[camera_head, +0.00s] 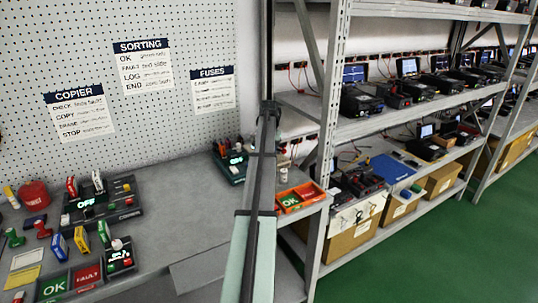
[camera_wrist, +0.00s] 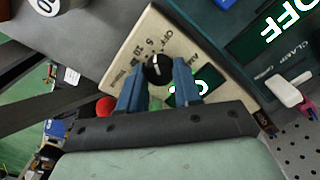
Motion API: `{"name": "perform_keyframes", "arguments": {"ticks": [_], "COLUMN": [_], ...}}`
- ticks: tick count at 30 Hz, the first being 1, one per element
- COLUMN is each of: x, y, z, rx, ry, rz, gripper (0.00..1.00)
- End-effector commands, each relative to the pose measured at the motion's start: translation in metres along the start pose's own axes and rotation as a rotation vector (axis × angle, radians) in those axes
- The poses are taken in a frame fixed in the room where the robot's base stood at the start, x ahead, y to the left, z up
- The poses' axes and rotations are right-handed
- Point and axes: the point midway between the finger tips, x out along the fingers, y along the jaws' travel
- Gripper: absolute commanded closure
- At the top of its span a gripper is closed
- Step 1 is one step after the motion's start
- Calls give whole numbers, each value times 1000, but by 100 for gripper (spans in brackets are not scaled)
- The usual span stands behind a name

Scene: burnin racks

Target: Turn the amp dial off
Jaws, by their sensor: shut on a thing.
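The amp dial (camera_wrist: 157,69) is a black round knob with a white pointer mark, on a cream panel (camera_wrist: 125,70) in the wrist view. The panel's printed scale has OFF and several numbers around the knob. The white mark points roughly toward the scale, but I cannot tell exactly which label it meets. The blue fingers of my gripper (camera_wrist: 156,82) are shut on the dial from both sides. A small dark display with green-white characters (camera_wrist: 188,91) is partly hidden behind the right finger. In the head view my arm covers the dial.
In the head view, an orange tray (camera_head: 299,197) lies right of my arm. A perforated wall (camera_head: 190,30) stands behind the bench.

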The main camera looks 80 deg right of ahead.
Motion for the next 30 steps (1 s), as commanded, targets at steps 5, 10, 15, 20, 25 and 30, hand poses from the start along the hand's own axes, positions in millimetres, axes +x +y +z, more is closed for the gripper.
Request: {"name": "perform_keyframes", "arguments": {"ticks": [5, 10, 15, 20, 25, 30], "x": [0, 0, 0, 0, 0, 0], "y": [0, 0, 0, 0, 0, 0], "z": [0, 0, 0, 0, 0, 0], "rx": [157, 283, 376, 433, 463, 472], "ry": [1, 1, 1, 1, 1, 1], "rz": [0, 0, 0, 0, 0, 0], "gripper": [97, 97, 97, 97, 97, 97]}}
